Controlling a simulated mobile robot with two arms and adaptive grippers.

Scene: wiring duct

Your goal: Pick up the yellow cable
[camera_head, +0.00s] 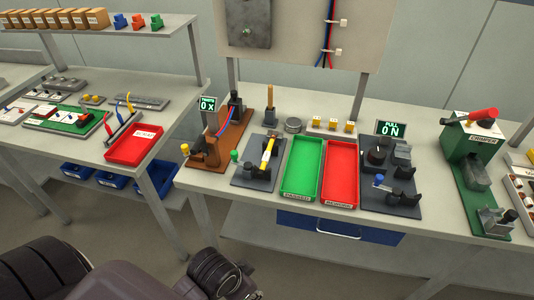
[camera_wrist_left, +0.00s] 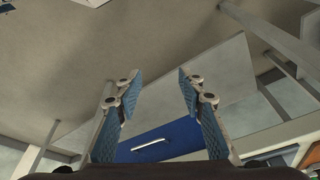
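A short yellow piece, apparently the yellow cable (camera_head: 266,156), lies across a dark grey fixture plate (camera_head: 245,178) on the middle bench in the head view. A blue drawer (camera_wrist_left: 160,139) shows beyond the fingers, and the cable is not visible there. In the head view dark links of my arm show at the bottom, but no gripper fingers. My right gripper is not in view.
A green tray (camera_head: 301,187) and a red tray (camera_head: 340,188) stand right of the fixture plate. A brown fixture (camera_head: 233,138) with red and blue wires is on its left. Further right are a pull tester (camera_head: 397,200) and a green crimper (camera_head: 466,172). A gap separates the left table.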

